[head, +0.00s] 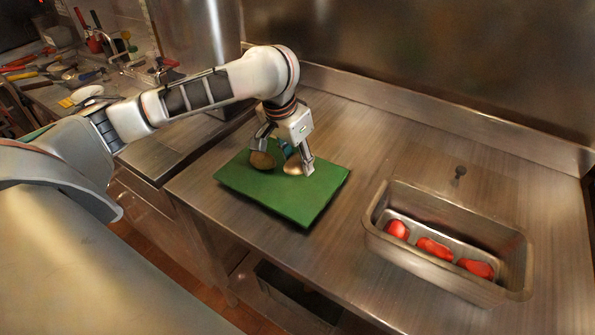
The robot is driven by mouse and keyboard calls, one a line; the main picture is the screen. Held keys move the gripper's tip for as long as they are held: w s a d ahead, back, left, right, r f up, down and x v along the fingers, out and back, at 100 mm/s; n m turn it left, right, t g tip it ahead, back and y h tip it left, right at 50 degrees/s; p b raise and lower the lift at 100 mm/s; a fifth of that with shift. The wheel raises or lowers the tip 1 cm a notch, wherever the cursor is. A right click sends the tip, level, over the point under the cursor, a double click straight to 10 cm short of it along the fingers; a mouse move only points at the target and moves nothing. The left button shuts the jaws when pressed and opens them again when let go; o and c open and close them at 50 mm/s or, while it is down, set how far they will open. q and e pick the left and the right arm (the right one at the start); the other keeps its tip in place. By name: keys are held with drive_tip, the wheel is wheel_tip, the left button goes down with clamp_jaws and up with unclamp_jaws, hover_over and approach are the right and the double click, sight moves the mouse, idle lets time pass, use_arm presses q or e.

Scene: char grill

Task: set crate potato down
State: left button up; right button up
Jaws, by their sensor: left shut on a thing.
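My left gripper (282,160) reaches down over the green cutting board (312,205) and is shut on a potato. A brown potato (263,162) shows at its left finger, low over or on the board. A paler rounded potato (292,164) shows by its right finger. The fingers partly hide both, and I cannot tell for certain which one is gripped or whether it touches the board. My right gripper is out of view. No crate can be made out clearly.
A metal bin (375,235) to the right holds a tray with several red items (435,248). Utensils (95,42) lie on the counter at far left.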

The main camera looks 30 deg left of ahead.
sight(298, 172)
use_arm(q)
drive_tip(key=shift+f, duration=2.05)
drive_tip(key=shift+f, duration=0.2)
drive_tip(key=o, duration=1.2)
drive_tip(key=shift+r, duration=0.1)
drive_tip(key=v, duration=1.1)
drive_tip(key=shift+w, duration=0.1)
drive_tip(key=shift+r, duration=0.6)
